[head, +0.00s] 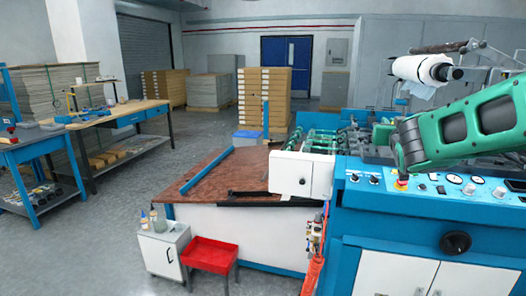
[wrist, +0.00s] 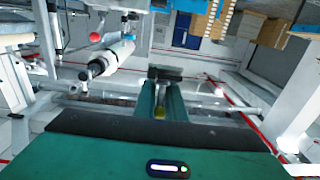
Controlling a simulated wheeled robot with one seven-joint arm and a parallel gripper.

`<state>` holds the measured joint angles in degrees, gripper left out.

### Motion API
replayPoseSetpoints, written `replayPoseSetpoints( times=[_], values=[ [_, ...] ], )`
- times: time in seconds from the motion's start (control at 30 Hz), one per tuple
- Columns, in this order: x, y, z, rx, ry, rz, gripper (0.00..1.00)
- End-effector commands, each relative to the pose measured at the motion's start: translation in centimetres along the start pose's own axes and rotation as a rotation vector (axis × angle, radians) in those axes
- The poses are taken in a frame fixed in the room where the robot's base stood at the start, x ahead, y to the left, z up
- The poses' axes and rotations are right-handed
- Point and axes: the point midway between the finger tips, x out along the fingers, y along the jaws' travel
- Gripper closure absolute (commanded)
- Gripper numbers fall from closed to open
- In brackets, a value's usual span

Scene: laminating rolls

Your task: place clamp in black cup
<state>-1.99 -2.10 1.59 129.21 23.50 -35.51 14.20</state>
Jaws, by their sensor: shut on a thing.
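In the wrist view my gripper (wrist: 164,78) reaches away from its green body, with its fingers close together. It is shut on a small dark thing at the fingertips, which looks like the clamp, but its shape is hard to make out. A small yellow patch shows between the fingers. In the head view my green arm comes in from the right above the blue machine, and its gripper cannot be made out there. I cannot pick out a black cup in either view.
The blue and white machine (head: 365,208) stands under my arm, with a white roll (head: 418,70) above it. A brown table (head: 225,180) adjoins it. A red tray (head: 209,254) and white cabinet (head: 160,250) stand in front. Workbenches (head: 120,114) are at left; the floor between is clear.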

Motion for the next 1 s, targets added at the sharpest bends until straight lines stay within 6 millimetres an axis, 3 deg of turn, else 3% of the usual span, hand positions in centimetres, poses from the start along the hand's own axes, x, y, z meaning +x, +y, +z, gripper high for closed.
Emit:
replayPoseSetpoints(
  times=[0.47, 0.7, 1.0],
  values=[
    [3.4, -4.4, 8.2, -0.001, -0.007, -0.114, 1.00],
    [4.9, -7.2, 15.6, -0.001, -0.009, -0.194, 1.00],
    [5.2, -9.2, 23.9, 0.000, -0.007, -0.255, 1.00]
  ],
)
